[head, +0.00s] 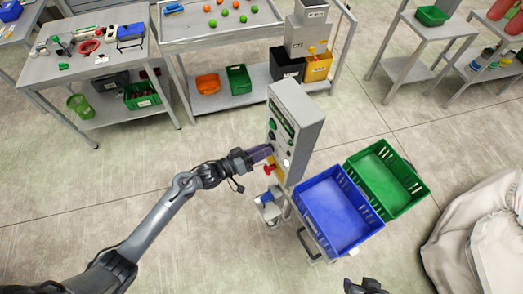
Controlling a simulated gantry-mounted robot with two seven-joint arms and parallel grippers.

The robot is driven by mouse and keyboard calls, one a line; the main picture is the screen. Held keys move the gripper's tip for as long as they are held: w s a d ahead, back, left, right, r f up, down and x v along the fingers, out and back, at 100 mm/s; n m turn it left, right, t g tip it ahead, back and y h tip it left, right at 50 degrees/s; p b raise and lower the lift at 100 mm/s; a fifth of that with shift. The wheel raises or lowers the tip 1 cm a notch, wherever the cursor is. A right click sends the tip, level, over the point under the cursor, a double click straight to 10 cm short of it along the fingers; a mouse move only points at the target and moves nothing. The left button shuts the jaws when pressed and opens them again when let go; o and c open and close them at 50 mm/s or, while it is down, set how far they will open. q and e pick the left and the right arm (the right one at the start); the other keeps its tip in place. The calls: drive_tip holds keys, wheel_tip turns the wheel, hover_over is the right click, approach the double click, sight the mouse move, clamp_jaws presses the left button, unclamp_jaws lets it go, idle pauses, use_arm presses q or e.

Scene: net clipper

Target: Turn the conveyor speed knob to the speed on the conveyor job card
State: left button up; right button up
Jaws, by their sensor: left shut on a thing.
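A grey control box (292,125) stands in the middle of the head view, its front turned to the left. That front carries dark green buttons or knobs and small labels, too small to read. My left gripper (266,151) is up against the lower front of the box. It is shut on a control there, by its place likely the speed knob, which the fingers hide. The knob's pointer and scale cannot be read. I cannot make out a conveyor job card. My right gripper (366,287) shows only partly at the bottom edge, and its fingers are unclear.
A red knob or button on yellow (269,169) sits just below my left gripper. A blue crate (338,208) and a green crate (386,178) stand to the right of the box. Tables with tools and fruit-like balls are behind. Floor at left is clear.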

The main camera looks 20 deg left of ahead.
use_arm(q)
drive_tip(key=shift+d+m+b, duration=0.15)
drive_tip(key=shift+m+b, duration=2.85)
drive_tip(key=shift+m, duration=4.7)
drive_tip(key=o, duration=1)
drive_tip(key=shift+s, duration=0.1)
drive_tip(key=shift+o, duration=0.2)
